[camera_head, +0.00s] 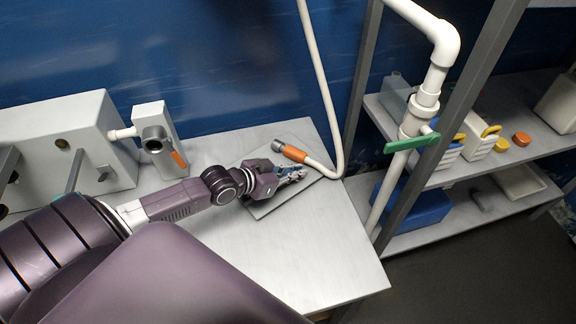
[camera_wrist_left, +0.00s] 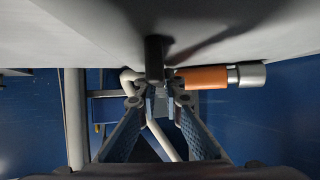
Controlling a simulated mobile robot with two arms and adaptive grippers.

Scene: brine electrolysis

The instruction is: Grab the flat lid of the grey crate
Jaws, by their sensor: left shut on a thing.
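The flat lid (camera_head: 264,206) is a thin grey plate on the white table in the head view, partly hidden under my left gripper (camera_head: 292,173). In the left wrist view my left gripper (camera_wrist_left: 160,97) has its fingertips close together at a short dark knob (camera_wrist_left: 155,60), which stands out from the pale surface. The gripper is shut on this knob of the lid. Whether the lid touches what is below it cannot be told. I cannot make out the grey crate for sure. My right gripper is not in view.
A hose with an orange grip (camera_head: 295,154) lies close beside the gripper; the grip also shows in the wrist view (camera_wrist_left: 203,78). A grey machine (camera_head: 100,125) stands left. Shelves (camera_head: 465,170) and a pipe with a green valve handle (camera_head: 411,143) are right. The table's front (camera_head: 300,255) is clear.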

